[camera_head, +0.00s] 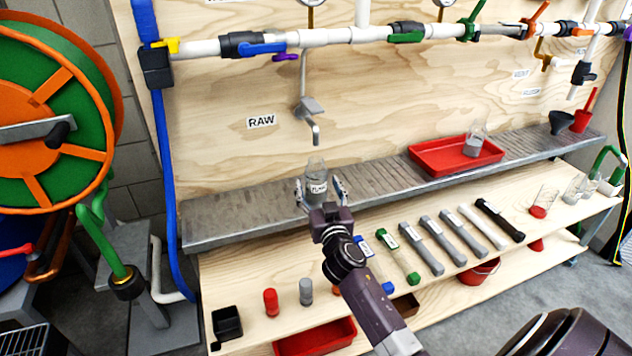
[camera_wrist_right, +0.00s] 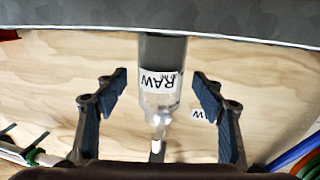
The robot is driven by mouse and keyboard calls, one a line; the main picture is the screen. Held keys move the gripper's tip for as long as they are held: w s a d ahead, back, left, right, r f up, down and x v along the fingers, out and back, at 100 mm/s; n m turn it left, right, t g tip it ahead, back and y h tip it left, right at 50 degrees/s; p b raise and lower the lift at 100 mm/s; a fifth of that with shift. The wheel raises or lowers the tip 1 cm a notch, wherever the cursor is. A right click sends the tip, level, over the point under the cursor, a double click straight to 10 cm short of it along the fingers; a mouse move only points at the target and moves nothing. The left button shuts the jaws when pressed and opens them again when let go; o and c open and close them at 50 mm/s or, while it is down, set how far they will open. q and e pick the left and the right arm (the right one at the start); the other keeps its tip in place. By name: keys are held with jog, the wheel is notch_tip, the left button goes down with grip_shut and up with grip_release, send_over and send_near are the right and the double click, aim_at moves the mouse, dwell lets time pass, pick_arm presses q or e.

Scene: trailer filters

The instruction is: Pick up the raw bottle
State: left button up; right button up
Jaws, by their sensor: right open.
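The raw bottle (camera_head: 317,181) is clear, with a grey lower part and a white label. It stands on the grey metal shelf below the RAW tap. My right gripper (camera_head: 320,190) reaches up to it, with one finger on each side of it in the head view. In the right wrist view the bottle (camera_wrist_right: 162,78), its label reading RAW, shows between the two open blue-padded fingers (camera_wrist_right: 158,92), with a visible gap on both sides. My left gripper is not in view.
The tap (camera_head: 313,118) hangs just above the bottle. A red tray (camera_head: 430,160) with another bottle (camera_head: 475,140) is on the shelf to the right. Several filter tubes (camera_head: 420,247) lie on the lower wooden bench (camera_head: 240,275). A hose reel (camera_head: 50,120) stands at left.

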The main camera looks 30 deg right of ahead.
jog(key=shift+x, duration=1.35)
jog(key=shift+c, duration=0.4)
jog(key=c, duration=1.3)
